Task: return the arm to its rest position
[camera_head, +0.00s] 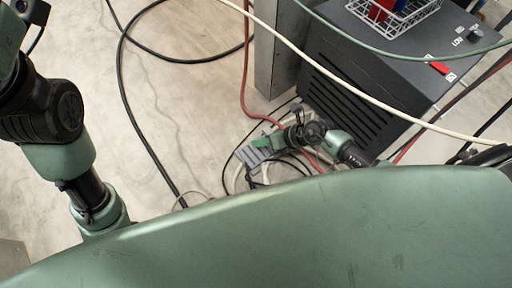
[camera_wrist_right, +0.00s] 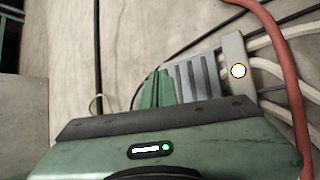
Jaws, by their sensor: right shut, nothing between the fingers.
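My right arm reaches down beyond my green body front in the head view. Its gripper (camera_head: 264,143) is low over the floor, left of the dark cabinet. In the right wrist view the green fingers (camera_wrist_right: 157,89) are together, with nothing between them. A grey slotted object (camera_wrist_right: 190,78) lies just beside them, and it also shows in the head view (camera_head: 254,158). I cannot tell whether the fingers touch it. My left arm (camera_head: 62,160) shows at the left of the head view, but its gripper is out of view.
A dark vented cabinet (camera_head: 400,62) with a white wire basket (camera_head: 398,14) on top stands at right, beside a grey post (camera_head: 277,50). A red hose (camera_wrist_right: 284,80), black cable (camera_head: 133,75) and pale cable (camera_head: 330,77) run around the right arm. Open floor (camera_head: 190,95) lies left.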

